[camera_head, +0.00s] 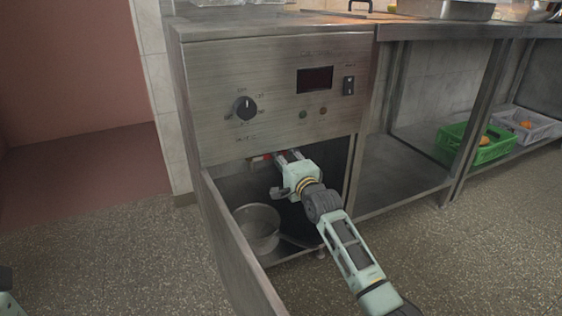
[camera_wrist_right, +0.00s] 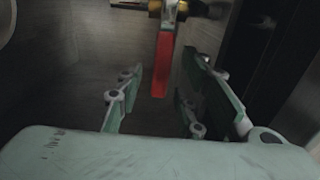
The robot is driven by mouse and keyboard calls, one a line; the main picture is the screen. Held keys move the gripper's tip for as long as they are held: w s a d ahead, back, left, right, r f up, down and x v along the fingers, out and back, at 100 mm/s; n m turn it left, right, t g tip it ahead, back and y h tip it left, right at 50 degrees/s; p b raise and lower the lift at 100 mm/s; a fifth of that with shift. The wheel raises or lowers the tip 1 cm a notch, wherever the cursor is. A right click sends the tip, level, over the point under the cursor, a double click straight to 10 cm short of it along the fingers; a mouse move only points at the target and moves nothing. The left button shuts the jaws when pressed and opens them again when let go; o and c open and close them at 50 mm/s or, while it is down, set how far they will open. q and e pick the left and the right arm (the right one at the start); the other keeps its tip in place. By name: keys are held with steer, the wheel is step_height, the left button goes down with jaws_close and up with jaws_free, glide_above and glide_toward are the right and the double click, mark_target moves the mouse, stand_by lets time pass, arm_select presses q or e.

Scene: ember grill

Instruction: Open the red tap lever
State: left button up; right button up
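The red tap lever (camera_wrist_right: 162,66) hangs down from a brass and grey valve (camera_wrist_right: 170,8) in the right wrist view. In the head view a bit of red (camera_head: 262,158) shows under the control panel, inside the open cabinet, just left of my right gripper (camera_head: 284,157). In the right wrist view the fingers of my right gripper (camera_wrist_right: 155,98) are spread apart. The lever is ahead of them, between the two sides in the picture; no contact shows. My left gripper is not in view; only a small piece of my left arm shows at the lower left edge of the head view.
The cabinet door (camera_head: 240,245) stands open to the left of my right arm. A metal pot (camera_head: 257,226) sits on the cabinet floor below the gripper. The control panel (camera_head: 280,92) is just above. A green crate (camera_head: 478,148) and a grey crate (camera_head: 528,124) stand on a shelf at right.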

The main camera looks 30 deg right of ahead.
jaws_close()
stand_by(0.3)
stand_by(0.3)
